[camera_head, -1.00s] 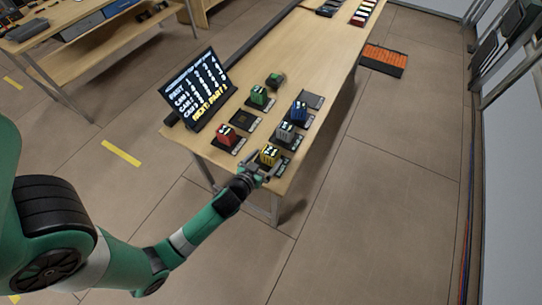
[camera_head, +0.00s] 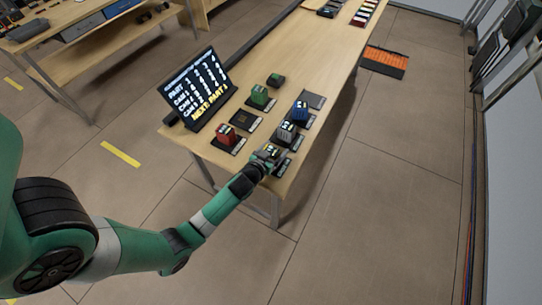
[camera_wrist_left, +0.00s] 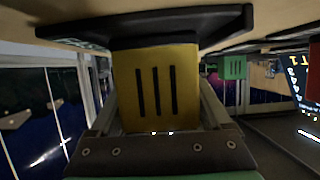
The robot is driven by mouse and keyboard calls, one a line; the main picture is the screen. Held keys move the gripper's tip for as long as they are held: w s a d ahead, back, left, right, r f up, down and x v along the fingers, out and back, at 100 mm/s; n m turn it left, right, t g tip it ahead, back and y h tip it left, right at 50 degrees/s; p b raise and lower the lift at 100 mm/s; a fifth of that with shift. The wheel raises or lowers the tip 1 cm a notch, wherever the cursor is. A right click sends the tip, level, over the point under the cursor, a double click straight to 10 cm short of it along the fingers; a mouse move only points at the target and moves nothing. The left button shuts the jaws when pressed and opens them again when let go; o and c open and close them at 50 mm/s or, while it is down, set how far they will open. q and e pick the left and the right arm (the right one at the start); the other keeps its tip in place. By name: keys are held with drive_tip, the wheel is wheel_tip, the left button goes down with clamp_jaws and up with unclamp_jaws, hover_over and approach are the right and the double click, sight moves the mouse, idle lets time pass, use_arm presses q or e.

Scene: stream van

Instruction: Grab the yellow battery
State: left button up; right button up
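The yellow battery (camera_wrist_left: 156,88), with dark stripes on its face, fills the middle of the left wrist view, which is upside down. It appears to stand on its dark pad (camera_wrist_left: 225,25). My left gripper (camera_wrist_left: 158,110) has one finger on each side of it. The fingers look spread, and I see no clear grip on the battery. In the head view my left gripper (camera_head: 268,157) is at the near end of the table and covers most of the battery. My right gripper is not in view.
A grey battery (camera_head: 286,131), a blue one (camera_head: 299,112), a red one (camera_head: 226,134) and a green one (camera_head: 259,95) stand close by on the table (camera_head: 318,55). A screen (camera_head: 198,85) stands at the table's left edge. A small dark green item (camera_head: 275,80) lies behind.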

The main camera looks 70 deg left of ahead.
use_arm(q)
clamp_jaws()
drive_tip(key=shift+r, duration=0.1)
